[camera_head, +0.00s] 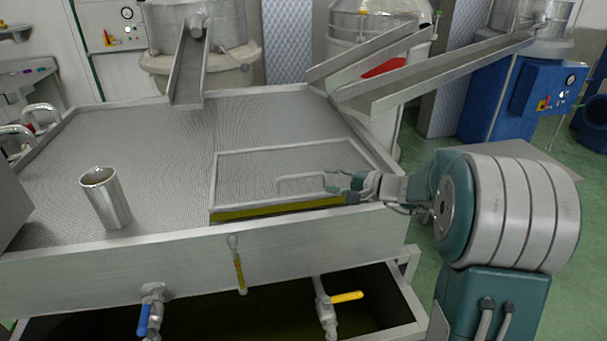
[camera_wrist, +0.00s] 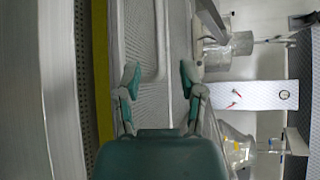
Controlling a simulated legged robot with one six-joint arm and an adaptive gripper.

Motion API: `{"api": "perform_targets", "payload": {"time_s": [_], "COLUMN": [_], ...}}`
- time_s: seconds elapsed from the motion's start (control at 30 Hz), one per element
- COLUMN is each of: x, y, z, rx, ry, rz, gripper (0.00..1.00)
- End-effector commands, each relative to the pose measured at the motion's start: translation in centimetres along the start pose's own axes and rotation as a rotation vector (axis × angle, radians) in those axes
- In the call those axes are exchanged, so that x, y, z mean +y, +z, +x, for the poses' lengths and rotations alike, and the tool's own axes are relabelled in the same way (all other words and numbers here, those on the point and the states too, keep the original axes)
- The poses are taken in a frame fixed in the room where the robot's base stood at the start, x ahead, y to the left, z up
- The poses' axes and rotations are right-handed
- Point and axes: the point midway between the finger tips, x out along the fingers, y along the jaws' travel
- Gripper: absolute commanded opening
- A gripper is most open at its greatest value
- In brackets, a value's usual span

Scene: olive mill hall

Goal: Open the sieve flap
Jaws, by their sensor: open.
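The sieve flap (camera_head: 245,165) is a framed perforated panel at the front right of the large mesh sieve (camera_head: 130,140). A yellow strip (camera_head: 280,208) shows along its front edge, also at left in the wrist view (camera_wrist: 102,70). A thin bar handle (camera_head: 300,177) stands on the flap. My gripper (camera_head: 330,181) is at the right end of the handle, low over the flap.
A metal cup (camera_head: 106,200) stands on the sieve at left. Metal chutes (camera_head: 430,75) slope down at the back right. Green floor (camera_head: 430,235) lies to the right.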

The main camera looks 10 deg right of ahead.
Motion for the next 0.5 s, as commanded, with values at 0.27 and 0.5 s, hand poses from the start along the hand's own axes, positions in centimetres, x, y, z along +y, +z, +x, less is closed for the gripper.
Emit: {"api": "perform_targets", "payload": {"time_s": [0.27,0.5], "x": [0.1,0.1], "y": [-0.1,-0.1], "z": [5.2,8.3], "rx": [-0.007,-0.005], "ry": [0.001,0.0], "rz": [-0.001,-0.001], "gripper": [0.51,0.51]}}
